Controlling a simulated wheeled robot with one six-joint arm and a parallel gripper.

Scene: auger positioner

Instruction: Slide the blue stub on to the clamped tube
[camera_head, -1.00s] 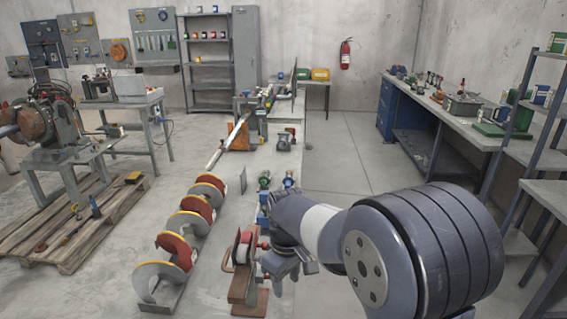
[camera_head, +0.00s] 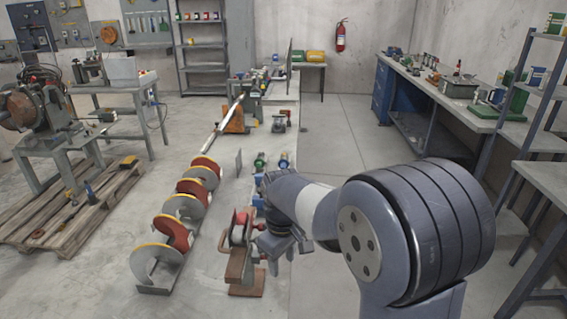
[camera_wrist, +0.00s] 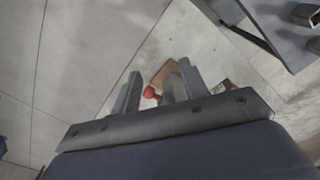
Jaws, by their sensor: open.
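A small part with a blue end (camera_head: 284,161) stands on the floor strip beyond my gripper, beside a similar green one (camera_head: 260,161). I cannot tell if the blue one is the stub. A long pale tube (camera_head: 212,141) runs from the auger toward an orange support; its clamp is not clear. My gripper (camera_head: 277,254) is low beside a reddish-brown stand (camera_head: 241,272) with a grey disc. In the wrist view my gripper (camera_wrist: 160,82) is open. A red knob (camera_wrist: 151,92) and a grey rounded piece show between its fingers, apparently beyond them.
The auger (camera_head: 183,236) with red and grey flights lies left of my gripper. A pallet (camera_head: 60,225) with tools is farther left. A workbench (camera_head: 450,98) and shelf rack stand at right. The floor right of the strip is clear.

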